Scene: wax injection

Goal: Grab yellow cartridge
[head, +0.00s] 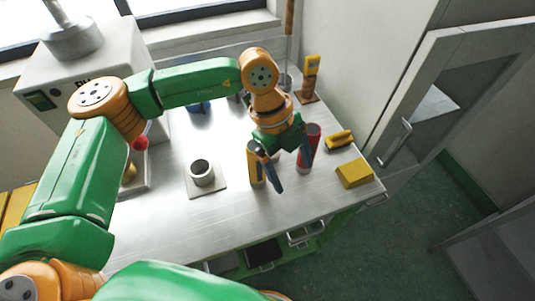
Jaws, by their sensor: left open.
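The yellow cartridge (254,162) stands upright on the metal table, partly covered by my left gripper (288,174). That gripper points down with its dark fingers apart and nothing visible between them. The yellow cartridge is just to the left of its left finger; I cannot tell whether they touch. A red cartridge (311,145) stands upright just to the right of the right finger. My right gripper is not in view.
A grey cup (202,171) stands on a square plate to the left. A yellow block (354,173) and a yellow-black tool (339,140) lie on the right. A yellow device (311,70) stands at the back. The table's front middle (215,224) is clear.

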